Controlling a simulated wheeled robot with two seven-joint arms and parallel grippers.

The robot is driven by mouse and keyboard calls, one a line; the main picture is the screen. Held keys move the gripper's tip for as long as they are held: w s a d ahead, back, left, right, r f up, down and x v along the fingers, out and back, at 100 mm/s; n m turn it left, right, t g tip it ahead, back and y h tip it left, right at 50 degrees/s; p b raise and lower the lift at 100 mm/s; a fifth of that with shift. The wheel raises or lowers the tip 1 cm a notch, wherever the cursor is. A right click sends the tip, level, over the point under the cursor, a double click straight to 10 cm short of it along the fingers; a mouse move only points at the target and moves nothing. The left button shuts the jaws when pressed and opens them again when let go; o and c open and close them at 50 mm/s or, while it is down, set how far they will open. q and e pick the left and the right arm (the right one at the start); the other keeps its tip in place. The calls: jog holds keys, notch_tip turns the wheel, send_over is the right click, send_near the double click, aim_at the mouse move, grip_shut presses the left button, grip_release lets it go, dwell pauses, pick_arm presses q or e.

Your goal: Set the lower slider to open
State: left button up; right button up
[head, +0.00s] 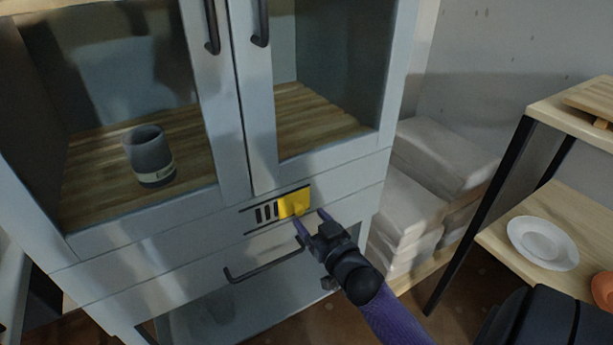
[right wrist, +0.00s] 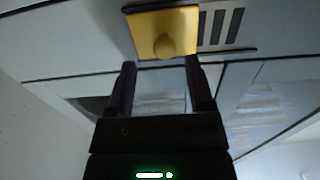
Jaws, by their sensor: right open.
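The lower slider is a yellow plate (head: 294,204) with a round knob, on a rail in the strip below the cabinet's glass doors. It covers the right end of a vent with dark slots (head: 265,213), and several slots show to its left. In the right wrist view the yellow plate (right wrist: 162,32) is at the top, with its knob facing me and the open slots (right wrist: 220,27) to its right. My right gripper (head: 309,220) is open and empty, its fingertips close to the plate's lower edge. In the right wrist view its fingers (right wrist: 160,75) are spread just below the knob. Contact cannot be told.
The cabinet has two glass doors with dark handles (head: 262,22) and a lower bar handle (head: 265,266). A grey cup (head: 149,156) stands inside behind the left door. Wrapped white blocks (head: 432,160) are stacked at the right. A shelf with a white plate (head: 543,242) stands farther right.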

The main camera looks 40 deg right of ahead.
jog(key=p+v, duration=0.2)
jog(key=v, duration=0.4)
jog(key=shift+s, duration=0.3)
